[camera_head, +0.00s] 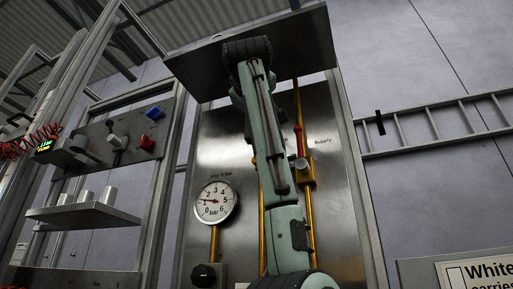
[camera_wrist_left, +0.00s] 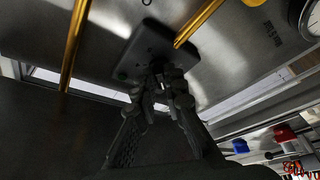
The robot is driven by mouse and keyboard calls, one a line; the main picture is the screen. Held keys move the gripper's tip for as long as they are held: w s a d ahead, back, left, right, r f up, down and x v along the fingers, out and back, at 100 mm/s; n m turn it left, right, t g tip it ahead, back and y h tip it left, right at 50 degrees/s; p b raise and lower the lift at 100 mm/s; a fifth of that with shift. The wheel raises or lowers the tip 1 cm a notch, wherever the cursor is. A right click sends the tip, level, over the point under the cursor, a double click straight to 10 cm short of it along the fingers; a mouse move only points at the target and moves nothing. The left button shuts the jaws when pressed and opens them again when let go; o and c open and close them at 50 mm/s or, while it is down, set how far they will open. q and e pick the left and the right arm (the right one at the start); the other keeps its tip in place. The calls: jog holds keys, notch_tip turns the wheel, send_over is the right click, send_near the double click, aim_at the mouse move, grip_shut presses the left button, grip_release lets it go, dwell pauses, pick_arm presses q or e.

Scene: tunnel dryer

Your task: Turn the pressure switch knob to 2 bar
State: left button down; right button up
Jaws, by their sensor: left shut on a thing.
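My left gripper (camera_wrist_left: 166,80) is shut at the front of a dark square box (camera_wrist_left: 145,50) in the left wrist view, apparently on the pressure switch knob; the fingers hide the knob and its marks. A yellow pipe joins the box. In the head view my left arm covers this spot, so neither gripper nor box shows there. The pressure gauge (camera_head: 215,203) is white and round; its needle points left, and I cannot read it exactly. Its edge also shows in the left wrist view (camera_wrist_left: 309,16). My right gripper is in neither view.
Yellow pipes run up the steel panel (camera_head: 200,145); a supply valve (camera_head: 301,165) with a red handle stands right of my arm. A black knob (camera_head: 204,274) sits below the gauge. A shelf with cups (camera_head: 85,213) and blue and red switches are at left.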

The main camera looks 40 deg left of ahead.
pick_arm(q)
jog(key=shift+d+r+n+g, duration=0.1)
jog(key=shift+n+g, duration=0.4)
jog(key=shift+n, duration=0.9)
jog(key=c, duration=1.6)
grip_release()
jog(key=shift+w, duration=0.1)
jog(key=v, duration=1.2)
jog(key=shift+d, duration=0.1)
